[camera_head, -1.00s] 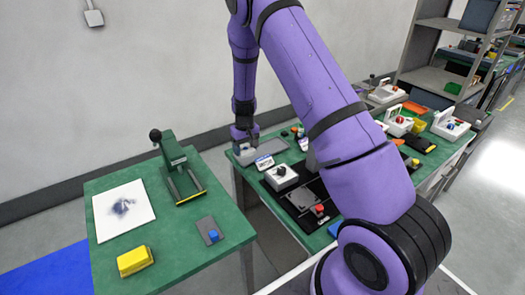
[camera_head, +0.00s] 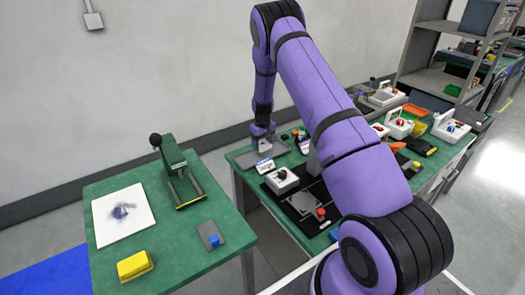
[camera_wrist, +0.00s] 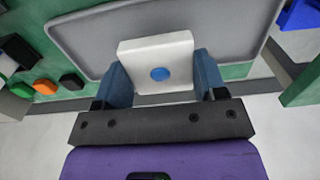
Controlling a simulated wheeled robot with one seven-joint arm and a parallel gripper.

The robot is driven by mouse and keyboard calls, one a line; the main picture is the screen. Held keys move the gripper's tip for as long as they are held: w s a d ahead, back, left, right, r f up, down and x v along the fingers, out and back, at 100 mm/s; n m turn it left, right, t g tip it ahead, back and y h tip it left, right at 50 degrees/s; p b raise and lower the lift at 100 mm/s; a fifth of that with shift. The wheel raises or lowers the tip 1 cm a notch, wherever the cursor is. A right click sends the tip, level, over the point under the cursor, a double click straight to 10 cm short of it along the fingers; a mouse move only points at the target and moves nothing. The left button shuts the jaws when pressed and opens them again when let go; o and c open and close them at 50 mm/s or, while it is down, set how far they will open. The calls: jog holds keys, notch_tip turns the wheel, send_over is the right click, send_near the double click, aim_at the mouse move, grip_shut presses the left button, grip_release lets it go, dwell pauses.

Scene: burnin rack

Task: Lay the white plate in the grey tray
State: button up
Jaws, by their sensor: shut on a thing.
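The white plate (camera_wrist: 140,60), a squarish piece with a blue round mark, is between the two blue fingers of my gripper (camera_wrist: 161,76) in the wrist view. My gripper is shut on it. The grey tray (camera_wrist: 85,38) lies behind and under the plate in that view, its rim around the plate on the far side. In the head view my gripper (camera_head: 263,140) is over the grey tray (camera_head: 247,159) at the far left end of the right-hand green table. I cannot tell whether the plate touches the tray floor.
A small label sign (camera_head: 265,166) and a white box with a black knob (camera_head: 283,180) stand just in front of the tray. Orange and green pieces (camera_wrist: 45,87) lie beside it. A separate green table (camera_head: 175,225) with a press stands left, across a gap.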

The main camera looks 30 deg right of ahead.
aim_at(262, 144)
jog(key=shift+f, duration=1.9)
jog(key=shift+f, duration=0.1)
jog(key=o, duration=1)
